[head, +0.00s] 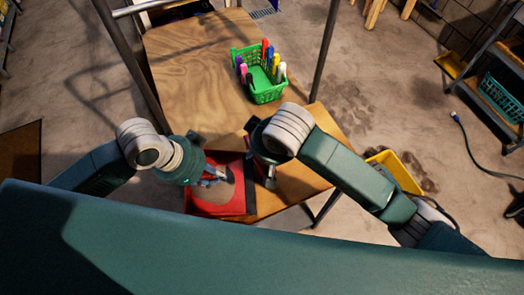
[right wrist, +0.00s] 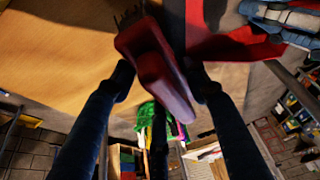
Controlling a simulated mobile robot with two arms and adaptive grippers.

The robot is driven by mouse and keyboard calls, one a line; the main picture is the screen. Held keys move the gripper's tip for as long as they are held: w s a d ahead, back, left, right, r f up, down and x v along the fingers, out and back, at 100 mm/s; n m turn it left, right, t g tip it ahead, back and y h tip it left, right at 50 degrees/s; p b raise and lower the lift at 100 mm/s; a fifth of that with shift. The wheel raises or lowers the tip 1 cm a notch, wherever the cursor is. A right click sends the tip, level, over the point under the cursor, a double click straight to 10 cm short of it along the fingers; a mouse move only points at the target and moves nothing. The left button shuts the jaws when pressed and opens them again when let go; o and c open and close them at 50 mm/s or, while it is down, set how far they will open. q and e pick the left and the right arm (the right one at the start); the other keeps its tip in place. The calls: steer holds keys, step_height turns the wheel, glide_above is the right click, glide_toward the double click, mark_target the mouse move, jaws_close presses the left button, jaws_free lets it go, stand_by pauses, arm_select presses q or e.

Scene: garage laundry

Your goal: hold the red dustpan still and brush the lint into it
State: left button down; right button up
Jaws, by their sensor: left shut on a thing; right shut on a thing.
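The red dustpan (head: 222,207) lies at the near end of the wooden table, with a tan patch on it that I cannot identify. Its red edge also shows at the right of the right wrist view (right wrist: 235,46). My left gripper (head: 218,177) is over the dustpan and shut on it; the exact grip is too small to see. My right gripper (head: 267,178) is just right of the dustpan, shut on a dark red brush (right wrist: 160,75). The brush sits between the fingers, with dark bristles at its far end. I cannot make out the lint.
The wooden table (head: 190,62) has clear room beyond the grippers. A green basket (head: 262,95) with colored bottles or markers stands towards its right edge. Dark metal posts (head: 325,50) rise beside the table. A yellow bin (head: 398,170) stands on the right.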

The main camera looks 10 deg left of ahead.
arm_select(q)
steer(key=c, duration=1.5)
jaws_free()
steer(key=shift+o, duration=0.2)
steer(key=v, duration=1.2)
arm_select(e)
steer(key=shift+s, duration=0.1)
